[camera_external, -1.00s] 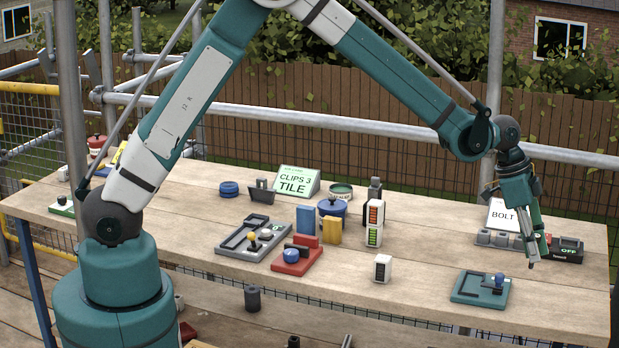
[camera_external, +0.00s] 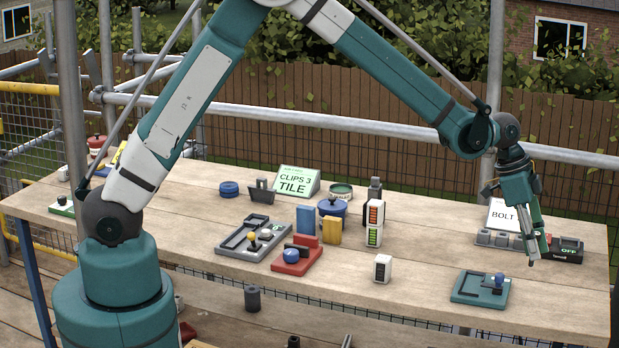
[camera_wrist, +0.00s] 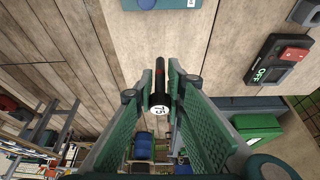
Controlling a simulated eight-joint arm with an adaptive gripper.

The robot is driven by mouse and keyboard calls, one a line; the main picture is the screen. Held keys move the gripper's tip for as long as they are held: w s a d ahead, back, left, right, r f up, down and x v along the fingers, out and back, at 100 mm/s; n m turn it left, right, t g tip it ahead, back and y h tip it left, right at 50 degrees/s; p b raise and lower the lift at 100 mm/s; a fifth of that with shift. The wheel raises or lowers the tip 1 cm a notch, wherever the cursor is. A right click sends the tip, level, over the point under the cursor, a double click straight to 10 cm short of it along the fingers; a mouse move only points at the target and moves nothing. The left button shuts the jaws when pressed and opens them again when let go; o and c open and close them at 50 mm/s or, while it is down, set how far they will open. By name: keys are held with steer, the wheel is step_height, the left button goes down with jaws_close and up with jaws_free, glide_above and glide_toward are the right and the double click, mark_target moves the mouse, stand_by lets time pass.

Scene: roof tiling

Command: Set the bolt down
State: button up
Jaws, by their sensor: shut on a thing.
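In the wrist view the bolt (camera_wrist: 160,108) is a dark rod with a red band and a white end marked 75. It lies between the two green fingers of my gripper (camera_wrist: 162,78), which is shut on it. In the external view my gripper (camera_external: 532,258) points down over the right end of the workbench, and the bolt is too small to make out there. A white sign reading BOLT (camera_external: 503,216) stands just behind and left of it, with a row of grey blocks (camera_external: 492,238) in front of the sign. Whether the bolt touches the bench cannot be told.
A black switch box marked OFF (camera_external: 565,250) sits close right of my gripper, also seen in the wrist view (camera_wrist: 277,62). A teal tray with a blue knob (camera_external: 480,289) lies in front left. A white block (camera_external: 382,268) stands farther left. Bare planks lie between them.

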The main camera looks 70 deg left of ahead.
steer(key=s+a+n+t+y, duration=0.1)
steer(key=a+n, duration=0.6)
steer(key=a, duration=3.9)
steer(key=shift+s+a+r+n+y, duration=0.15)
steer(key=shift+s+a+n+y, duration=0.2)
steer(key=shift+y, duration=0.45)
steer(key=shift+w+d, duration=0.1)
steer(key=shift+w, duration=0.05)
steer(key=shift+f, duration=3.15)
steer(key=shift+f, duration=1.9)
steer(key=shift+f+b, duration=0.15)
steer(key=shift+b, duration=0.25)
